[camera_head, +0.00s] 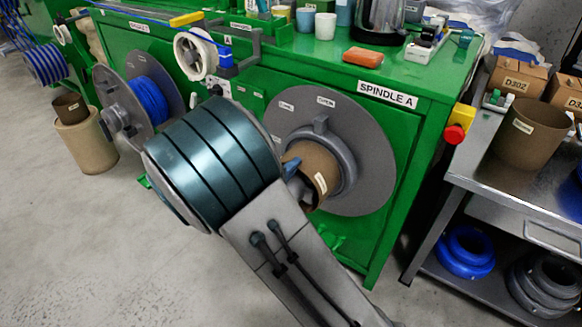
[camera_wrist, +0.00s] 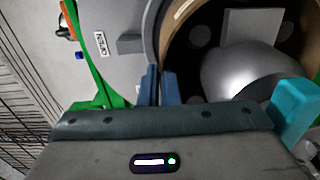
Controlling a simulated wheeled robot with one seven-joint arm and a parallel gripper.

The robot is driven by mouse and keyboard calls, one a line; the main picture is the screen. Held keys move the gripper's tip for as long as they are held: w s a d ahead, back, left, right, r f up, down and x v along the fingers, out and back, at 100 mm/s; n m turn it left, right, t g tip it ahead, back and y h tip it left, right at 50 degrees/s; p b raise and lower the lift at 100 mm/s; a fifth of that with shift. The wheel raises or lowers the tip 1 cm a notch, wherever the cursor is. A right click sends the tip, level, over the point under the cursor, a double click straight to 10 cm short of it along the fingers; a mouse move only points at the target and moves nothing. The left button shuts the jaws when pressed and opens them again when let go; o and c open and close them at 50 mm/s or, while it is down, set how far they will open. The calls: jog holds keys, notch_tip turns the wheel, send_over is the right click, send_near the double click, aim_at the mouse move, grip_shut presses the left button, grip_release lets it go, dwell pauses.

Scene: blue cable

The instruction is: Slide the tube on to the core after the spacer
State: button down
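A brown cardboard sleeve (camera_head: 318,172) with a small white label is at the grey hub of Spindle A, in front of the round grey flange (camera_head: 368,160). I cannot read its label to tell tube from spacer. My gripper (camera_head: 292,166) is at the sleeve's left edge. In the wrist view my fingers (camera_wrist: 161,72) are close together with the sleeve's wall (camera_wrist: 169,42) between them. A silver domed core end (camera_wrist: 245,68) shows inside the sleeve. A larger brown tube (camera_head: 527,134) stands upright on the cart at the right. My arm hides part of the flange.
The green machine (camera_head: 425,118) carries cups, a kettle and an orange block (camera_head: 363,57) on top. A red stop button (camera_head: 454,134) juts from its right corner. The metal cart (camera_head: 470,170) stands to the right.

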jog(key=shift+d+f+b, duration=0.15)
jog(key=shift+f+b, duration=0.25)
dwell(0.3)
jog(key=c, duration=1.6)
grip_release()
jog(key=shift+w+d, duration=0.1)
jog(key=o, duration=0.4)
jog(key=shift+a, duration=0.2)
jog(key=shift+f, duration=0.1)
jog(key=shift+c, duration=0.4)
jog(key=shift+f+b, duration=0.25)
jog(key=shift+b, duration=0.15)
jog(key=shift+c, duration=0.9)
jog(key=shift+v, duration=0.8)
